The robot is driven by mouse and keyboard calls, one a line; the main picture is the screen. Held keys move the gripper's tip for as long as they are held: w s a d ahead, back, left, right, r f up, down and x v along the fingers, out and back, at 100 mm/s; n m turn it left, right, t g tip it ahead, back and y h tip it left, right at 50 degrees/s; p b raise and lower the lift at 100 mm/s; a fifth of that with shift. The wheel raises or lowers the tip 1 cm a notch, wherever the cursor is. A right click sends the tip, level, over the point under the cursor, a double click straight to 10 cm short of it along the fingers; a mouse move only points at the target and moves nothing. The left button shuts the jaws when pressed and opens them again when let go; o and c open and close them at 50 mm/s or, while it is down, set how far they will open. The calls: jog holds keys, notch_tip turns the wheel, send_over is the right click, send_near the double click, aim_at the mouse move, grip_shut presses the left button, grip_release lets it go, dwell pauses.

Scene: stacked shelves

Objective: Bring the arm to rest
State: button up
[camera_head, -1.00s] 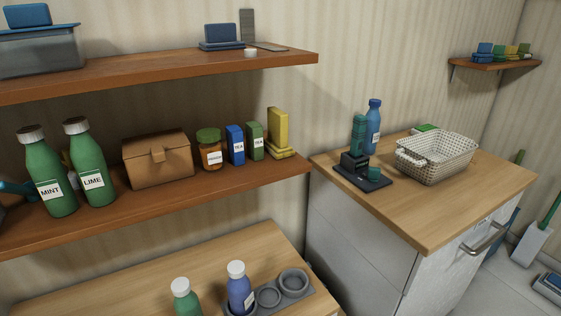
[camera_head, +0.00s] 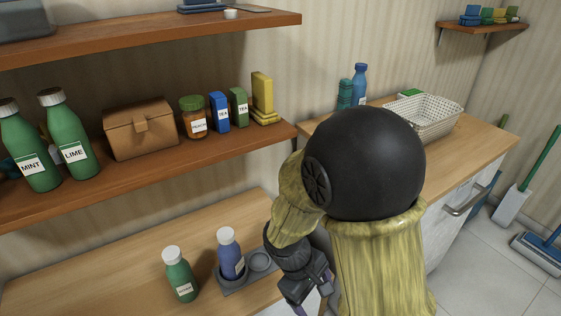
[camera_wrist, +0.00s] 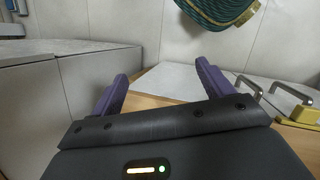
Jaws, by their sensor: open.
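My gripper (camera_head: 313,293) hangs at the bottom middle of the head view, in front of the right end of the lower wooden surface. My olive arm with its large black joint rises to the right of it. In the wrist view my gripper (camera_wrist: 162,78) has its two purple fingers spread well apart, with nothing between them. The fingers point towards pale floor and panel surfaces, and the gripper appears to touch nothing.
Near my gripper stand a blue bottle (camera_head: 230,255) in a grey holder (camera_head: 235,286) and a green bottle (camera_head: 180,275). A loaded shelf (camera_head: 160,186) is above them. A counter (camera_head: 480,140) with a white basket (camera_head: 431,119) lies behind my arm, which hides part of it.

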jog(key=d+r+m+t+y, duration=0.4)
jog(key=d+r+m, duration=0.2)
jog(key=d+m, duration=0.3)
notch_tip(320, 180, up, 24)
jog(key=a+p, duration=0.1)
jog(key=p, duration=2.3)
jog(key=shift+w+a+m, duration=0.15)
jog(key=shift+w+m, duration=0.05)
jog(key=shift+m, duration=0.2)
jog(key=shift+w+a, duration=0.1)
